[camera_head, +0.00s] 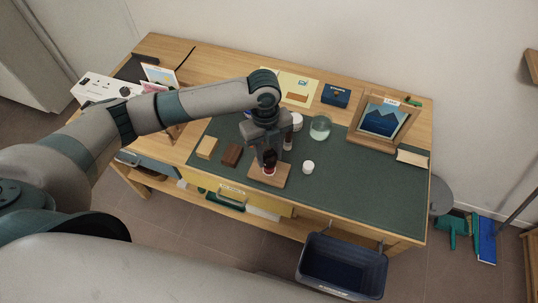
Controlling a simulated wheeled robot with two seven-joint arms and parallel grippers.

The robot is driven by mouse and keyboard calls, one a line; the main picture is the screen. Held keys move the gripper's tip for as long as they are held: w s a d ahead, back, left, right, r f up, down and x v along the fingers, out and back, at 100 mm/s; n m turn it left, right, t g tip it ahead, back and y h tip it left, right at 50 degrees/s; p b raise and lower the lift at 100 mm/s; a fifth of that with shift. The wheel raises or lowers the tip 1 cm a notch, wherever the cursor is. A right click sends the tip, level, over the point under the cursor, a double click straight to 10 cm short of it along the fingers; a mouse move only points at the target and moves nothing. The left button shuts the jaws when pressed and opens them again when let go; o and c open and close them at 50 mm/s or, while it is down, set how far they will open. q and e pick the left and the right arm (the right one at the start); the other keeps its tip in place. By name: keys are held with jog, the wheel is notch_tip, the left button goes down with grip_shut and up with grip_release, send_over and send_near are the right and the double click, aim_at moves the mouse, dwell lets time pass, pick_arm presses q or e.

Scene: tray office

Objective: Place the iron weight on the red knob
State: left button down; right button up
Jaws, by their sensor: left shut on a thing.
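My left gripper (271,151) reaches down over the middle of the desk, near its front edge. It is shut on a small dark thing, which looks like the iron weight (270,156). The gripper partly hides it. Right under it is the red knob (269,170), small in the picture, on a light wooden board (282,179). I cannot tell whether the weight touches the knob or hangs just above it. My right gripper is not in view.
On the green mat (350,180) are a white round piece (308,167), a glass jar (320,127), a brown block (231,154) and a tan block (207,147). A framed picture (382,119) stands at the right. A dark blue bin (343,265) stands below the front edge.

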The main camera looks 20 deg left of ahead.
pick_arm(q)
jog(key=shift+f, duration=0.8)
jog(key=shift+f, duration=0.15)
jog(key=c, duration=1.2)
grip_release()
jog(key=r+b, duration=0.1)
jog(key=r, duration=0.2)
jog(key=r+b, duration=0.1)
jog(key=r, duration=0.3)
jog(key=w+a+r+b, duration=0.1)
jog(key=r, duration=0.3)
jog(key=shift+r, duration=0.6)
